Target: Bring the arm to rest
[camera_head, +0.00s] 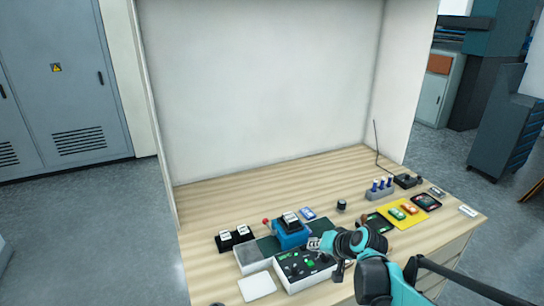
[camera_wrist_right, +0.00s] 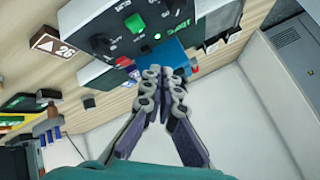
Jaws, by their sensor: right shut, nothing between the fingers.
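My right arm reaches in from the lower right in the head view, with the right gripper (camera_head: 316,244) over the rear right part of a white control box. In the right wrist view the right gripper (camera_wrist_right: 165,75) has its fingers together with nothing between them. A blue device (camera_head: 291,233) stands just behind and left of the gripper in the head view. The white control box (camera_head: 305,282) has a dark panel with green parts. My left gripper does not show in either view.
The wooden table (camera_head: 225,195) has white walls at the back and sides. Black holders (camera_head: 235,237) stand at the left, beside a grey tray (camera_head: 254,258) and a white plate (camera_head: 257,287). A yellow mat (camera_head: 404,222) and a bottle rack (camera_head: 380,194) are at right. The back strip is clear.

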